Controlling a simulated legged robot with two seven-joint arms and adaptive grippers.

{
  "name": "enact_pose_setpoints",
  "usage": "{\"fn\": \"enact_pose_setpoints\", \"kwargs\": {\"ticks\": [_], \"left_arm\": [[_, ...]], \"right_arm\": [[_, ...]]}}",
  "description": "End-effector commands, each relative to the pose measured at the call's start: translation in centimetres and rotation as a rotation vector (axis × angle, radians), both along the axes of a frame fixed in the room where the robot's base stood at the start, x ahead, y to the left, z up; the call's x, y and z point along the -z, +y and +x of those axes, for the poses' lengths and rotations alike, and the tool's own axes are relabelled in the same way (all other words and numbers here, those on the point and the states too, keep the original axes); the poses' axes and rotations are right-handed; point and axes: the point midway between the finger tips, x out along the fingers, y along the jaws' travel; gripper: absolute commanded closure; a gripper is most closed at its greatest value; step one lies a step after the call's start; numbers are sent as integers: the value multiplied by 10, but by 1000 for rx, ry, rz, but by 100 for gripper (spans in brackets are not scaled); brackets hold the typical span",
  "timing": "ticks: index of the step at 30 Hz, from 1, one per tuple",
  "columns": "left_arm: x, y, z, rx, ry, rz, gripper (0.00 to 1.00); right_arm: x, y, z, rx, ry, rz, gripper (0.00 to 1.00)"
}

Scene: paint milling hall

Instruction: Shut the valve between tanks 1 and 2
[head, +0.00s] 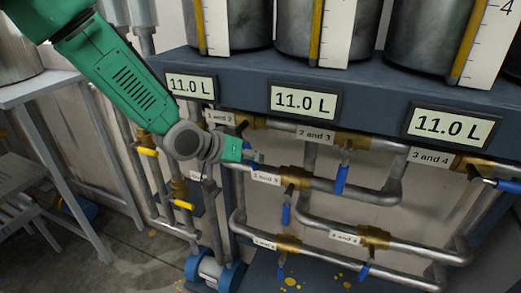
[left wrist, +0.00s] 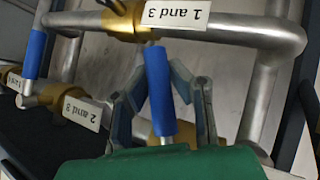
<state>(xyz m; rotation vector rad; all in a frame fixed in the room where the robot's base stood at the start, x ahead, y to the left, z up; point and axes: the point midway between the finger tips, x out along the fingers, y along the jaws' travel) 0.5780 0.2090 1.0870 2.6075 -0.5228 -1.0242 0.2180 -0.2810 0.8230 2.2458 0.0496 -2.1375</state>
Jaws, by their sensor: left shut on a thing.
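The valve marked 1 and 2 (head: 250,122) is a brass body on the upper pipe, under the tank shelf. Its label (head: 218,118) is to its left. My left gripper (head: 251,157) is just below it and hides the lever in the head view. In the left wrist view, which is upside down, my left gripper (left wrist: 160,88) is shut on a blue lever (left wrist: 158,85). The lever stands across the pipe run, its free end towards the label 1 and 3 (left wrist: 175,14). The brass behind it (left wrist: 163,130) is partly hidden by my gripper. My right gripper is out of view.
The valve marked 2 and 3 has a hanging blue lever (head: 340,179), to the right. Below are the 1 and 3 valve's lever (head: 286,214) and other pipes. Yellow levers (head: 148,151) are to the left. Three displays read 11.0 L (head: 303,101).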

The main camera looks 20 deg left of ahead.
Motion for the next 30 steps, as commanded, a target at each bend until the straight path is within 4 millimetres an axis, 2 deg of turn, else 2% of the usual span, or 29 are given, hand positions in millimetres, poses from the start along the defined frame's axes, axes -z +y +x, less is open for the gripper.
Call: {"fn": "enact_pose_setpoints", "kwargs": {"ticks": [6,15,30], "left_arm": [[6,13,-1,4,-2,189,100],[9,27,-1,3,-5,358,100],[11,33,-2,3,-3,430,100]], "right_arm": [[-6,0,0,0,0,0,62],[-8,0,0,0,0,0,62],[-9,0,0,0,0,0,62]]}}
